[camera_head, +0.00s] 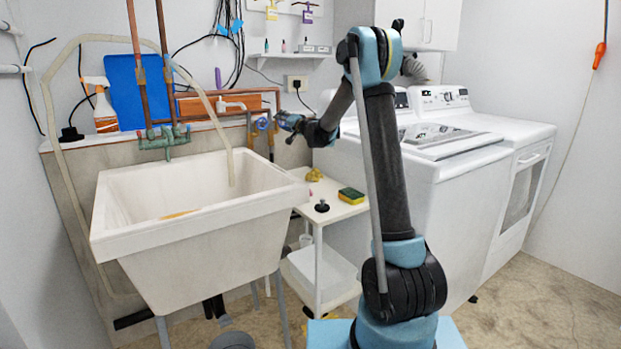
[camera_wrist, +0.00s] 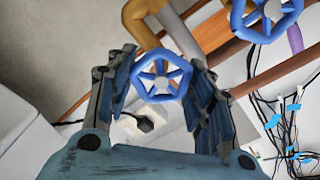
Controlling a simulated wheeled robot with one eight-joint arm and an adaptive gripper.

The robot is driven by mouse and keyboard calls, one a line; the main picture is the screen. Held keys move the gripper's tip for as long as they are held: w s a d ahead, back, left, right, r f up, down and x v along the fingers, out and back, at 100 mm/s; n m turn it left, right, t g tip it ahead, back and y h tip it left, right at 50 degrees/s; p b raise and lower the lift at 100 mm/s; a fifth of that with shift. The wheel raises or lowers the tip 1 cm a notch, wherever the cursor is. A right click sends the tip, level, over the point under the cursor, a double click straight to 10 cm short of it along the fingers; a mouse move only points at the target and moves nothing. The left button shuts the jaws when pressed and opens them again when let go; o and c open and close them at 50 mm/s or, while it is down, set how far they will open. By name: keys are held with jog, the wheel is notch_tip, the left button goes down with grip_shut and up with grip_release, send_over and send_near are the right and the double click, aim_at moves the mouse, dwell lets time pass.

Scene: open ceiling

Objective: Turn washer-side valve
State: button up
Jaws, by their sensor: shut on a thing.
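The washer-side valve is a blue spoked handwheel (camera_wrist: 162,79) on a brass-coloured pipe, seen in the wrist view between my two fingers. My gripper (camera_wrist: 160,88) is closed about its rim, one finger on each side. A second blue handwheel (camera_wrist: 267,20) sits at the upper right of the wrist view, apart from my fingers. In the head view my gripper (camera_head: 284,121) reaches the wall pipes behind the sink's right end. Small blue wheel parts (camera_head: 262,124) show just left of it, and the held wheel is mostly hidden there.
The white utility sink (camera_head: 195,232) stands at left. A small white cart (camera_head: 325,215) with a sponge (camera_head: 351,196) stands below my gripper. The washer (camera_head: 430,170) is close at the right. A black plug (camera_wrist: 142,122) and hanging cables (camera_wrist: 292,120) show near the valves.

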jog(key=shift+a, duration=0.1)
jog(key=shift+m, duration=1.7)
jog(key=shift+f+m, duration=0.1)
jog(key=shift+m, duration=1.6)
jog(key=shift+m, duration=1)
jog(key=shift+f+m, duration=0.1)
jog(key=shift+m, duration=0.6)
